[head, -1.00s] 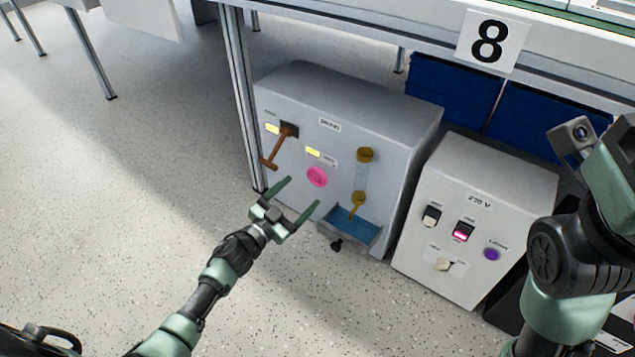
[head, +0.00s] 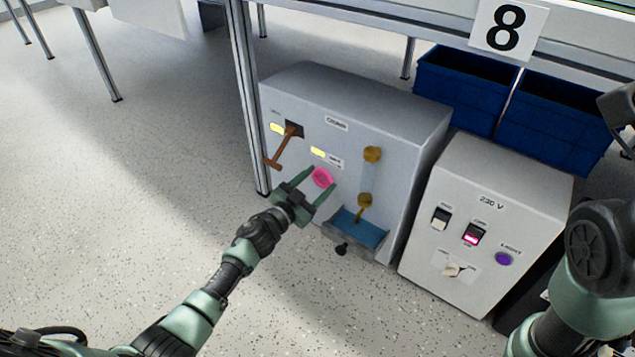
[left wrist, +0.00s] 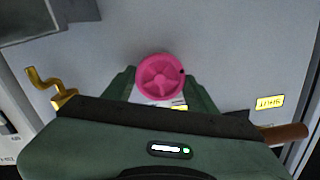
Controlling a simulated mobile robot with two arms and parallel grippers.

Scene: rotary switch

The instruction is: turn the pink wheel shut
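The pink wheel (head: 322,177) is a small round knob on the front of the grey box (head: 400,110). In the left wrist view the pink wheel (left wrist: 160,77) shows several spokes and a dark dot near its right rim. My left gripper (head: 322,180) is open, with one finger on each side of the wheel in the head view. In the left wrist view its fingers (left wrist: 161,85) stand apart below and beside the wheel. I cannot tell whether they touch it. My right gripper is not clearly in view; only parts of my right arm show at the right edge.
A brown lever (head: 282,148) sticks out left of the wheel. A brass tap (head: 364,202) over a blue tray (head: 357,230) is to its right. A 230 V switch box (head: 480,200) stands further right. Blue bins (head: 460,90) are behind. The floor at left is clear.

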